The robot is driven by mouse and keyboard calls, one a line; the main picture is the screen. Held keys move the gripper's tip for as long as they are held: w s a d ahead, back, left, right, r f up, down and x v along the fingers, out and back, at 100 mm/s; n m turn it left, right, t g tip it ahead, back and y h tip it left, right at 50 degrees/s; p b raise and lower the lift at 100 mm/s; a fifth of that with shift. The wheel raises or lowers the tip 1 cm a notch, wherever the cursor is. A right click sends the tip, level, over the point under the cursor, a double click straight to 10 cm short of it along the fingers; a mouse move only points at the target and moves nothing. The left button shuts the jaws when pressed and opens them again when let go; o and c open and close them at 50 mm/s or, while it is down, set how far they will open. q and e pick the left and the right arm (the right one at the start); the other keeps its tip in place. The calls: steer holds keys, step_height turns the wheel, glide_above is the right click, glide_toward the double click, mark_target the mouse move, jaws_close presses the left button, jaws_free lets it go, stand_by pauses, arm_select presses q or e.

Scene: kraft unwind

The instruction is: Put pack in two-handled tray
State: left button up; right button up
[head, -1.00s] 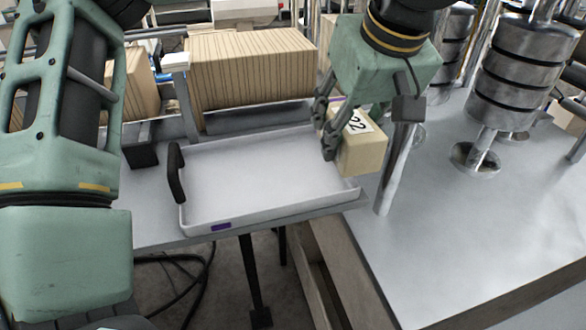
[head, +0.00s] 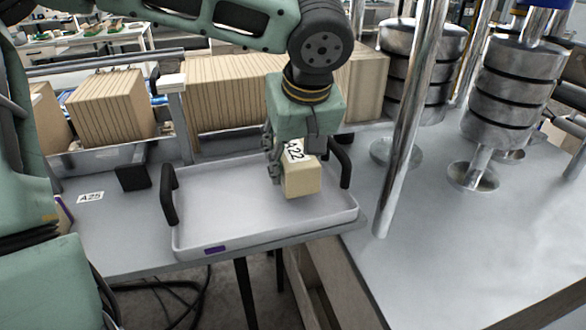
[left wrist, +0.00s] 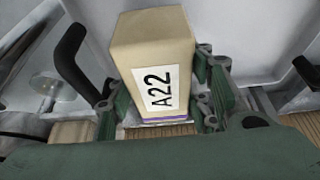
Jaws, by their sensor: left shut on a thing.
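The pack (head: 303,182), a tan block labelled A22, is between the fingers of my left gripper (head: 284,165), over the right half of the tray in the head view. In the left wrist view the pack (left wrist: 150,45) fills the middle, with the gripper's green fingers (left wrist: 165,105) on both sides. The two-handled tray (head: 225,205) is white and shallow with black upright handles at its left and right ends. I cannot tell whether the pack touches the tray floor. My right gripper is not in view.
A vertical metal post (head: 403,130) stands just right of the tray. Stacked steel weights (head: 515,90) stand further right. Rows of brown kraft boards (head: 235,105) stand behind the tray. A label A25 (head: 90,198) lies on the table at the left.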

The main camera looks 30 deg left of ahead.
arm_select(q)
step_height(320, 180, down, 3)
steer(key=shift+s+d+r, duration=0.1)
steer(key=shift+r, duration=0.1)
steer(key=shift+f, duration=0.4)
steer(key=shift+f, duration=0.2)
steer(key=o, duration=1.3)
steer(key=shift+r, duration=0.1)
steer(key=v, duration=1.2)
steer(key=shift+r, duration=0.1)
